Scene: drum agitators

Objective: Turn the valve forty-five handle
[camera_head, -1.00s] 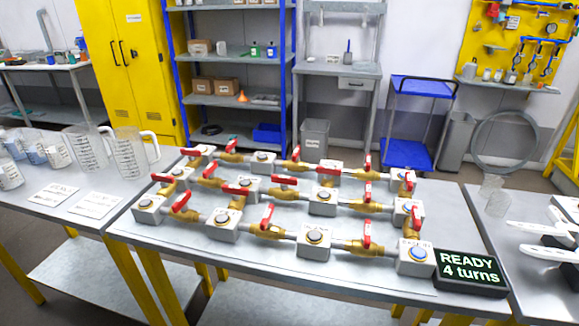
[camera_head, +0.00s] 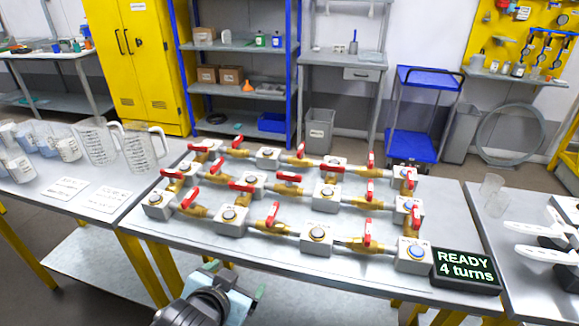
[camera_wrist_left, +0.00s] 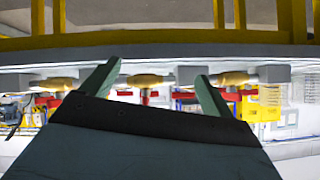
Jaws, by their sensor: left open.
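A grid of brass valves with red handles and grey blocks with round caps stands on the grey table. The handles point in different ways; one in the front row (camera_head: 271,215) stands steeply tilted, another (camera_head: 189,197) leans. I cannot read any number, so I cannot tell which is forty-five. My left gripper (camera_head: 236,279) is open and empty in front of the table's front edge, short of the front row. In the left wrist view its two fingers (camera_wrist_left: 155,86) are spread, with a brass valve body (camera_wrist_left: 147,80) and red handle (camera_wrist_left: 145,97) showing beyond, between them. My right gripper is not in view.
A black display (camera_head: 466,271) reading "READY 4 turns" sits at the table's right front corner. Clear measuring jugs (camera_head: 140,150) stand on the left table, white tools (camera_head: 545,254) on the right one. Valves crowd the middle table.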

